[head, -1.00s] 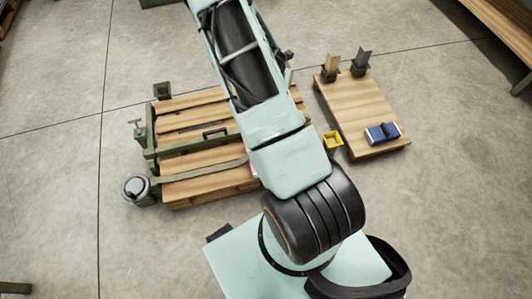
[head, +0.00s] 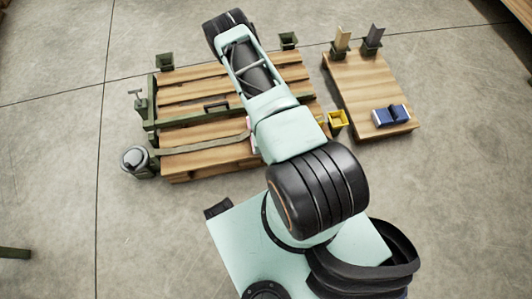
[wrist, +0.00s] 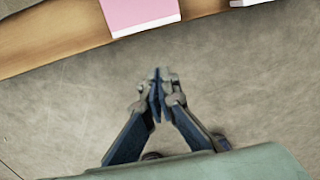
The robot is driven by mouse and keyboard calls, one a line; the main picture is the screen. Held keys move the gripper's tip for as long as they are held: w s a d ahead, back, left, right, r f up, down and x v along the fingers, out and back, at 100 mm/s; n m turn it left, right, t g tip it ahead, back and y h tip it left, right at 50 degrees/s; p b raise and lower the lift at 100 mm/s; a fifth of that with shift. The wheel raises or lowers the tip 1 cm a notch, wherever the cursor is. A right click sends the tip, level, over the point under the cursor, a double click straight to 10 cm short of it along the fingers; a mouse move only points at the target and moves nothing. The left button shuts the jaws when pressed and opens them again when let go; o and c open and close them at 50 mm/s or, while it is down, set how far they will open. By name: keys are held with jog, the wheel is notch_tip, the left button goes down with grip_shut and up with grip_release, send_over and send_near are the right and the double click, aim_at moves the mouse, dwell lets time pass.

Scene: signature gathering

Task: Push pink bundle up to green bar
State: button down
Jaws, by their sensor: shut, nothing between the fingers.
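The pink bundle (wrist: 138,12) lies on a wooden plank at the top of the wrist view, cut off by the frame edge, with a whitish near edge. In the head view only a pale pink sliver (head: 255,142) shows beside my arm. My gripper (wrist: 158,84) is shut and empty, over bare floor in the wrist view, apart from the bundle and below it in the picture. My arm hides the gripper in the head view. A dark green bar (head: 186,120) crosses the left part of the slatted wooden platform (head: 200,168).
A flat olive strip (head: 200,146) lies nearer on the platform. A grey canister (head: 135,160) stands at its left. A yellow bin (head: 337,121) and a low wooden table (head: 362,85) with a blue object (head: 390,115) stand right. A white item (wrist: 250,2) shows near the bundle.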

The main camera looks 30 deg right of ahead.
jog(key=shift+w+d+f+b, duration=0.2)
jog(key=shift+w+f+b, duration=0.15)
jog(key=shift+w+f, duration=0.3)
jog(key=shift+w+d+f+b, duration=0.2)
jog(key=shift+w+f+b, duration=0.2)
jog(key=shift+w+f, duration=0.3)
jog(key=shift+w+d+f+b, duration=0.2)
jog(key=shift+w+f+b, duration=0.15)
jog(key=shift+w+f, duration=0.3)
jog(key=shift+w, duration=0.1)
